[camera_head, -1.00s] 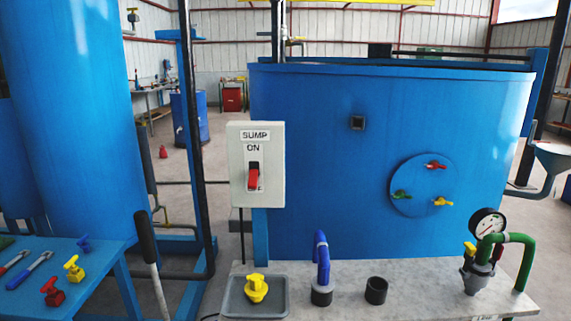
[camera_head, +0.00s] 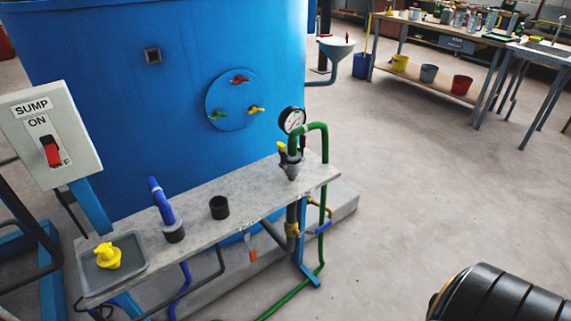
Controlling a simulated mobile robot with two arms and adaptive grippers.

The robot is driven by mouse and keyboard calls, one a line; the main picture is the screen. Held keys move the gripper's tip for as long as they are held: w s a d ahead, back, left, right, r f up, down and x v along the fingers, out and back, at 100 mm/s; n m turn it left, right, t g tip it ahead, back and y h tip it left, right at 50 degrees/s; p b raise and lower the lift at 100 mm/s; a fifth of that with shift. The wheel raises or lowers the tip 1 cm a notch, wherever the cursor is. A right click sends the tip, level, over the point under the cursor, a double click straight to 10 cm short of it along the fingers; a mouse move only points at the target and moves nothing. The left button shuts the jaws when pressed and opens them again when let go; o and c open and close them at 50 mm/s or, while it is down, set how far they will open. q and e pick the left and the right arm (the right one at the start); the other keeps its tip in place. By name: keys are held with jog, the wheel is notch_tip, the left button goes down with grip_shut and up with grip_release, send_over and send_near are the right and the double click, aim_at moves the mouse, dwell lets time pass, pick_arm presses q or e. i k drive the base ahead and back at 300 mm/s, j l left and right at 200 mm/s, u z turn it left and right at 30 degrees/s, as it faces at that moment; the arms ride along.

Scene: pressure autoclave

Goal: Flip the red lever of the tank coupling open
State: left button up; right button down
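A grey funnel-shaped coupling (camera_head: 292,168) stands at the right end of the grey bench, below a round gauge (camera_head: 292,121) and a green bent hose (camera_head: 325,150). A small yellow lever (camera_head: 282,147) is on its left side and a small red lever (camera_head: 304,147) on its right. Their exact positions are too small to tell. The blue tank (camera_head: 110,90) behind carries a round blue plate (camera_head: 227,98) with a red handle (camera_head: 240,79), a green handle (camera_head: 218,115) and a yellow handle (camera_head: 256,109).
The bench (camera_head: 262,200) also holds a blue bent pipe (camera_head: 160,200), a black open cup (camera_head: 219,208) and a yellow fitting (camera_head: 107,256) in a grey tray (camera_head: 140,243). A SUMP switch box (camera_head: 50,135) stands left. Open floor (camera_head: 430,180) lies right of the bench.

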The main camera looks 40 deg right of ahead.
aim_at(302, 137)
jog(key=z, duration=1.25)
jog(key=i+l+u, duration=0.15)
jog(key=u, duration=0.3)
jog(key=l+u, duration=0.3)
jog(key=u, duration=0.15)
jog(key=i+l+u, duration=0.1)
jog(key=l+u, duration=0.2)
jog(key=u, duration=0.15)
jog(key=l+u, duration=0.15)
jog(key=l, duration=0.55)
jog(key=l+u, duration=0.15)
jog(key=l, duration=0.6)
jog(key=l+u, duration=0.1)
jog(key=l, duration=0.6)
jog(key=k+l+u, duration=0.15)
jog(key=l, duration=1.3)
jog(key=k, duration=0.05)
